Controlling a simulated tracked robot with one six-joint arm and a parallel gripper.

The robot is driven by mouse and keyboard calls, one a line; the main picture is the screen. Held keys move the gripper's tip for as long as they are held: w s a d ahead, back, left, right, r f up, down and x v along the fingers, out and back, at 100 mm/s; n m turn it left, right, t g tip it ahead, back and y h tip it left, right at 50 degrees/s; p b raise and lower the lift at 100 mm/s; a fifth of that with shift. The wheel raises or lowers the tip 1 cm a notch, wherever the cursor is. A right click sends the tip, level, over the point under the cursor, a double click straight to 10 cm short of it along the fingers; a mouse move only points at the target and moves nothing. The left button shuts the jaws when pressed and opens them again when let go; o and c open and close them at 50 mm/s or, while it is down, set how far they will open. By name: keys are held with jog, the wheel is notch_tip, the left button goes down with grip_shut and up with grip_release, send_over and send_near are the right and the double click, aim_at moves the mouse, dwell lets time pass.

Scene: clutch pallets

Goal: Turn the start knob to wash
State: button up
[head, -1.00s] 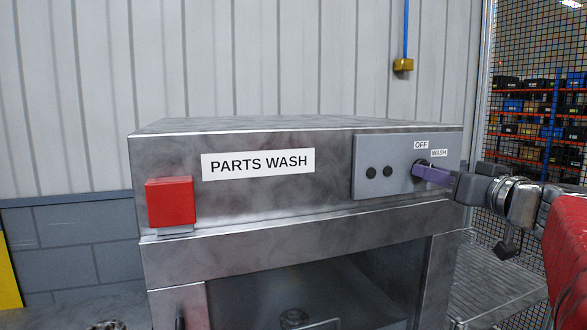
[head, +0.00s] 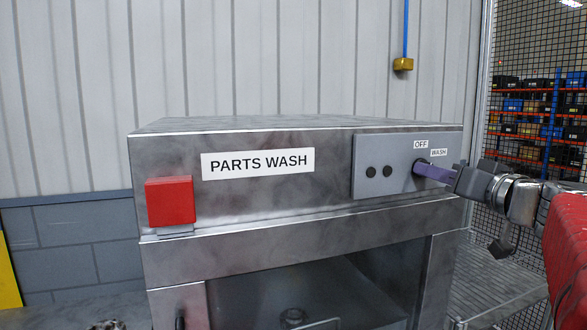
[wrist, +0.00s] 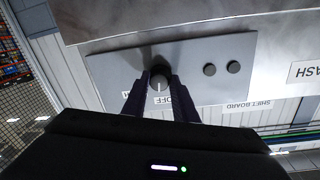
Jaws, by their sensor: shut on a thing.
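The start knob (wrist: 160,75) is a dark round knob with a white pointer line, on the grey control panel (wrist: 110,68) of the parts washer.
Two dark round buttons (head: 379,171) sit on the panel left of the knob. A red box (head: 170,202) is on the washer's left front. The washer's window (head: 290,285) is below. A mesh fence (head: 500,90) stands at right, behind my arm.

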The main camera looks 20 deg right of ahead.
jog(key=m, duration=0.9)
jog(key=shift+d+m+g, duration=0.1)
jog(key=shift+m+g, duration=0.2)
jog(key=shift+m, duration=0.1)
dwell(0.4)
jog(key=o, duration=1)
jog(key=shift+y, duration=0.3)
jog(key=shift+o, duration=0.2)
jog(key=shift+s+r, duration=0.1)
jog(key=s, duration=1.3)
jog(key=shift+s+r, duration=0.3)
jog(key=shift+r, duration=0.05)
